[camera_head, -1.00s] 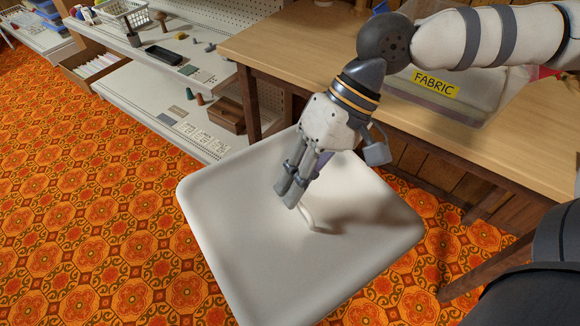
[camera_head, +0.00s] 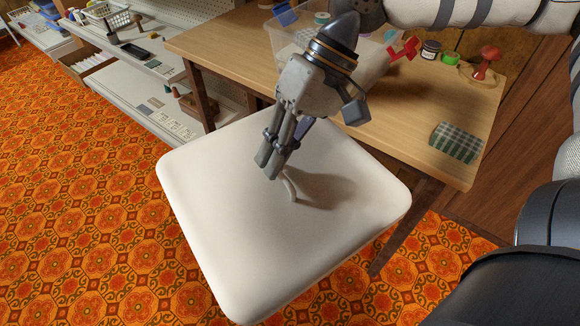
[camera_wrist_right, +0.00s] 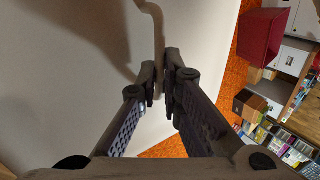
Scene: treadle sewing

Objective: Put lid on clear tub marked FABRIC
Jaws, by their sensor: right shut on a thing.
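The lid (camera_head: 225,225) is a large white rounded square with a thin curved handle (camera_head: 291,190) on top. It hangs roughly level over the floor in front of the wooden table. My right gripper (camera_head: 271,168) is shut on the lid's handle, which also shows between the fingers in the right wrist view (camera_wrist_right: 158,45). The clear tub (camera_head: 284,42) stands on the table beyond the lid, with things inside. My right arm and gripper hide part of the tub, and its FABRIC label is not visible now. My left gripper is not in view.
The wooden table (camera_head: 405,125) has a free front strip. A red-topped pincushion-like thing (camera_head: 488,60), a dark jar (camera_head: 430,50) and green checked cloth (camera_head: 456,142) lie right of the tub. A shelf unit (camera_head: 130,85) stands at the left.

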